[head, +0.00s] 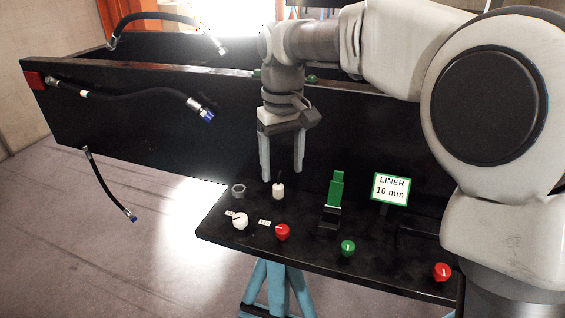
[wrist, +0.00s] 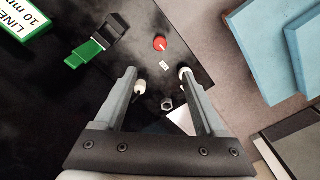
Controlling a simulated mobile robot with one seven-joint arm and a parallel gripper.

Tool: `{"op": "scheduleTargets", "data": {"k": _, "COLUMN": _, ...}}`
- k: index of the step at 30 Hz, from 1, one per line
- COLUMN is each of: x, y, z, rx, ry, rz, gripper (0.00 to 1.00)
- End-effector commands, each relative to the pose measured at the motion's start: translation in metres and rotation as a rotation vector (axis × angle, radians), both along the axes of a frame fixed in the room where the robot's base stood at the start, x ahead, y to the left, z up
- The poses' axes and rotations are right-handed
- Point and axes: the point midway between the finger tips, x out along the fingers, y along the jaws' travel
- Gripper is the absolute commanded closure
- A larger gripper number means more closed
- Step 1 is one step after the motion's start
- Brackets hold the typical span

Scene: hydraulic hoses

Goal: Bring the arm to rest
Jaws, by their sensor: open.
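My gripper (head: 282,176) hangs from my arm with its fingers pointing down over the black shelf (head: 310,250). The fingers are spread and nothing is between them. In the wrist view my gripper (wrist: 165,80) shows its two fingers apart, above the shelf. A small white cylinder with a dark thin tip (head: 279,190) stands just below the fingertips in the head view; I cannot tell the exact gap. A grey hex nut (head: 238,189) lies to its left, and it also shows in the wrist view (wrist: 167,104).
A white knob (head: 240,221), red knobs (head: 282,232) (head: 442,271) and a green knob (head: 347,248) line the front edge. A green and black upright piece (head: 335,190) and a "LINER 10 mm" sign (head: 390,189) stand to the right. Black hoses (head: 140,95) hang at the left.

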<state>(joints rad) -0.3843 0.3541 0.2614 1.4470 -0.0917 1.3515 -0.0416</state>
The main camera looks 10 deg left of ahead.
Motion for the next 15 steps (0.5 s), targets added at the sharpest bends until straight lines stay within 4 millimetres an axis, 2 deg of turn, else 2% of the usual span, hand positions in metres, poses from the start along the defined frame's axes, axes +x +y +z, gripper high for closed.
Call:
{"op": "scheduleTargets", "data": {"k": 4, "x": -0.001, "y": -0.007, "z": 0.003, "rx": 0.0, "ry": -0.01, "rz": -0.012, "gripper": 0.28}}
{"op": "scheduleTargets", "data": {"k": 7, "x": -0.006, "y": -0.025, "z": 0.013, "rx": 0.004, "ry": -0.037, "rz": -0.044, "gripper": 0.28}}
{"op": "scheduleTargets", "data": {"k": 15, "x": -0.039, "y": -0.109, "z": 0.04, "rx": 0.026, "ry": -0.16, "rz": -0.206, "gripper": 0.28}}
